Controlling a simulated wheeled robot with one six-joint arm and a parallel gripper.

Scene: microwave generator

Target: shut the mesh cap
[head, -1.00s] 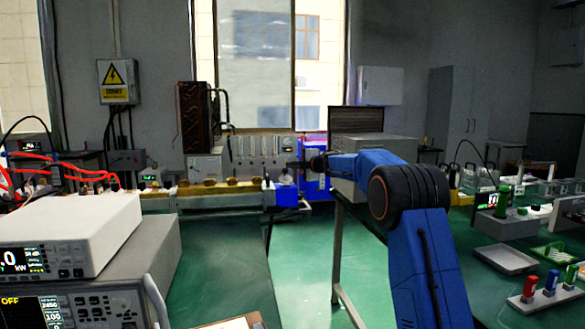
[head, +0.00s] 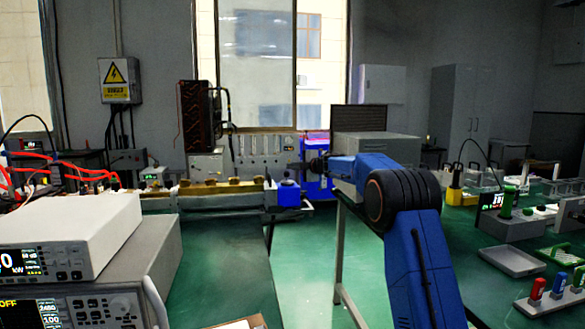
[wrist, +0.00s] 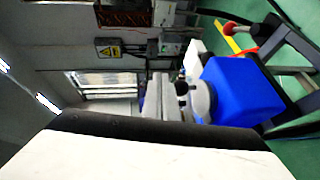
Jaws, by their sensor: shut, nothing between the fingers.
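A blue box (head: 289,196) with a grey rounded piece (head: 287,180) on top stands at the far end of the bench line in the head view. The blue box also shows in the wrist view (wrist: 243,90), with the grey rounded piece (wrist: 201,96) and a small dark knob on its side. This piece may be the mesh cap; I cannot make out any mesh. My gripper (head: 293,166) is shut and empty just above the box in the head view. Its grey fingers also show in the wrist view (wrist: 157,88), close beside the grey piece; contact is unclear.
A long bench assembly (head: 220,188) runs left of the blue box. A large grey cabinet (head: 375,150) stands behind my arm. White instruments (head: 75,235) fill the near left, and a bench with trays (head: 512,261) is at right. Green floor lies clear between.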

